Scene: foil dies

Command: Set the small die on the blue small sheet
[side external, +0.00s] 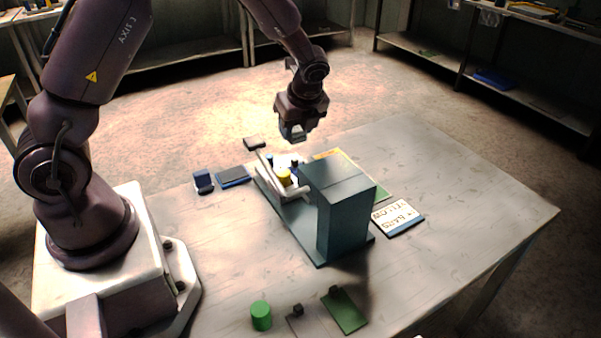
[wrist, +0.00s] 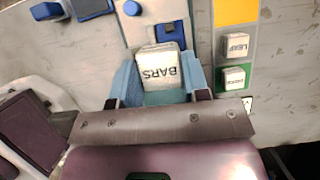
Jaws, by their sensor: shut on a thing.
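My gripper (wrist: 160,85) is shut on a pale block marked "BARS" (wrist: 160,66), which sits between its light blue fingers. In the side external view my gripper (side external: 297,134) hangs in the air above the far part of the table, behind the press. I cannot tell for sure that the held block is the small die. A dark blue sheet (side external: 233,176) lies flat on the table to the left of the press, with nothing visible on it; a blue sheet also shows at the top of the wrist view (wrist: 92,7).
The teal press (side external: 340,215) stands mid-table, with a lever handle (side external: 254,143) and yellow cylinder (side external: 283,177). A blue block (side external: 203,183) is beside the blue sheet. Dies marked "LEAF" (wrist: 234,46) and another (wrist: 234,77) lie right. A green cylinder (side external: 261,316) and green sheet (side external: 346,311) are in front.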

